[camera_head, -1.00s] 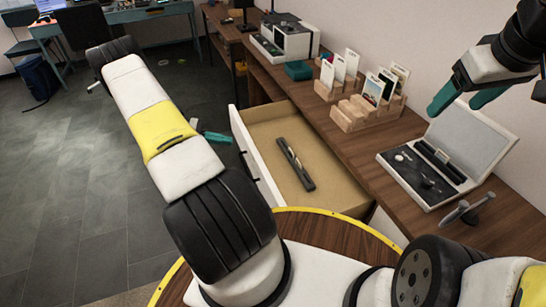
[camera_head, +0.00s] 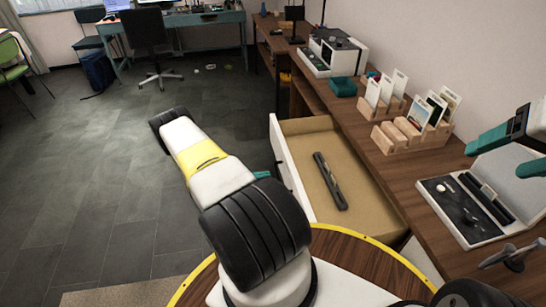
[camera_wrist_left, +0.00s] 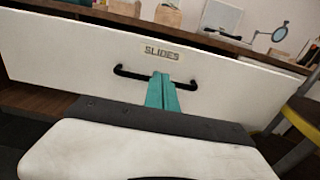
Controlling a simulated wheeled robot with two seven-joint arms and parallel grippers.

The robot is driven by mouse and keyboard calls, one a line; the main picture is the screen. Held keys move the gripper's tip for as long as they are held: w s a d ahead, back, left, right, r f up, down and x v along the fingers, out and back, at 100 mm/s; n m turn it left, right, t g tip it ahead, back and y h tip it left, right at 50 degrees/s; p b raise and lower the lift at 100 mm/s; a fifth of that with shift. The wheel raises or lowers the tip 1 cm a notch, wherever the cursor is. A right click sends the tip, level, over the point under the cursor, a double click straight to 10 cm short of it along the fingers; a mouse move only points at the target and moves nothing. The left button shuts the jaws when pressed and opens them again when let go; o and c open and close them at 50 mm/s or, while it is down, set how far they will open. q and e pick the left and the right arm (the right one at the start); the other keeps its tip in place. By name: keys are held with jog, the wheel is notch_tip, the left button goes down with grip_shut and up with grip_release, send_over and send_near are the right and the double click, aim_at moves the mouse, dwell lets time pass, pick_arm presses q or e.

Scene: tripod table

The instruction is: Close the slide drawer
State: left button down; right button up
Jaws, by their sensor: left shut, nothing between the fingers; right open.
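The slide drawer (camera_head: 281,142) stands pulled out from the wooden desk, its white front facing left. A long dark object with a pale strip (camera_head: 330,181) lies inside. In the left wrist view the white front (camera_wrist_left: 225,75) has a SLIDES label (camera_wrist_left: 162,53) and a black bar handle (camera_wrist_left: 127,72). My left gripper (camera_wrist_left: 162,92) is shut and empty, its teal fingers pointing at the front by the handle's middle; I cannot tell whether they touch. In the head view my arm mostly hides it. My right gripper (camera_head: 507,152) is open and empty above the desk's right part.
The desk top (camera_head: 397,182) holds wooden slide racks (camera_head: 412,132), a teal box (camera_head: 343,87), a white device (camera_head: 338,52) and an open case (camera_head: 468,212).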

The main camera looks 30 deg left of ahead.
aim_at(287, 172)
pick_arm(q)
jog(key=x, duration=0.6)
jog(key=shift+w+d, duration=0.15)
jog(key=shift+w, duration=0.05)
jog(key=x, duration=2.8)
jog(key=shift+w+d, duration=0.1)
jog(key=shift+d, duration=0.2)
jog(key=shift+x, duration=0.9)
jog(key=shift+w+r, duration=0.1)
jog(key=shift+r, duration=0.05)
